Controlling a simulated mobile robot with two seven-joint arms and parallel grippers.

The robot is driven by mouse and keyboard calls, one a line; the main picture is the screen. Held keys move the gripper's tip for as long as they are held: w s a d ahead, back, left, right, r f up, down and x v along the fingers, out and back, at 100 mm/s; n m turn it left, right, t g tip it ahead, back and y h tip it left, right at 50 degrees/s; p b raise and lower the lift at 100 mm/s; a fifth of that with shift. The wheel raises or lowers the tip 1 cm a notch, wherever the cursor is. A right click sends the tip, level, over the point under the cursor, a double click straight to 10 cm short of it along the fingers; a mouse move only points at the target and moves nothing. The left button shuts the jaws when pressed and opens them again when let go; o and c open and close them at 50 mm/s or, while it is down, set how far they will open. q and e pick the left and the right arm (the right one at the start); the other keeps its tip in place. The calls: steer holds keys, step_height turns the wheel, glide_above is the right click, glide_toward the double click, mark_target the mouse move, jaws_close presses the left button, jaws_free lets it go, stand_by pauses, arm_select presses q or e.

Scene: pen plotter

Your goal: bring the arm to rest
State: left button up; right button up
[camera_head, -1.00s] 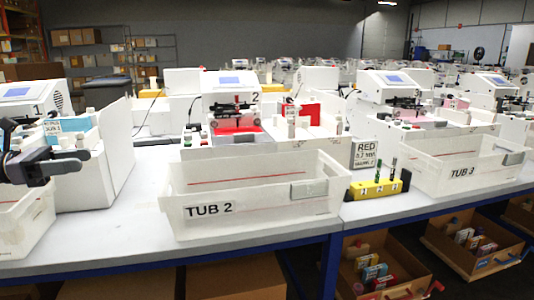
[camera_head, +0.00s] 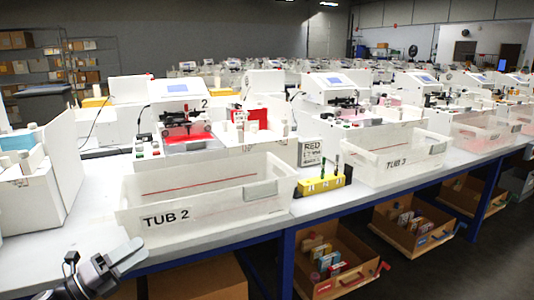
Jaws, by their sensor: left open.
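My left gripper (camera_head: 122,256) is at the lower left of the head view, low by the front edge of the white table (camera_head: 92,192). It looks empty and is open. It is in front of and below the tub marked TUB 2 (camera_head: 172,219), apart from it as far as I can tell. The rest of my left arm is cut off by the bottom edge of the picture. My right gripper is not in view.
TUB 3 (camera_head: 398,163) stands farther right on the table. A yellow pen holder (camera_head: 322,186) with pens sits between the tubs, by a RED sign (camera_head: 309,152). Plotters (camera_head: 187,118) stand behind. Cardboard bins (camera_head: 325,264) are under the table.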

arm_select(q)
steer(key=s+d+f+n+t+y+p, duration=0.1)
steer(key=s+d+f+n+t+y, duration=0.1)
steer(key=s+d+f+n+y, duration=0.55)
steer(key=s+d+f+n+g+y+p, duration=0.1)
steer(key=s+d+f+n+g, duration=0.1)
steer(key=s+n, duration=0.4)
steer(key=s+d+f+n+g+y+p, duration=0.1)
steer(key=s+f+n+g, duration=0.1)
steer(key=s+f+n, duration=0.3)
steer(key=s+d+f+n+g+y+p, duration=0.1)
steer(key=s+f+n, duration=0.3)
steer(key=s+n, duration=0.5)
steer(key=shift+s+d+n+g+y, duration=0.2)
steer(key=shift+d+n+g+y, duration=0.25)
steer(key=shift+d+n+g, duration=0.3)
steer(key=shift+d, duration=0.1)
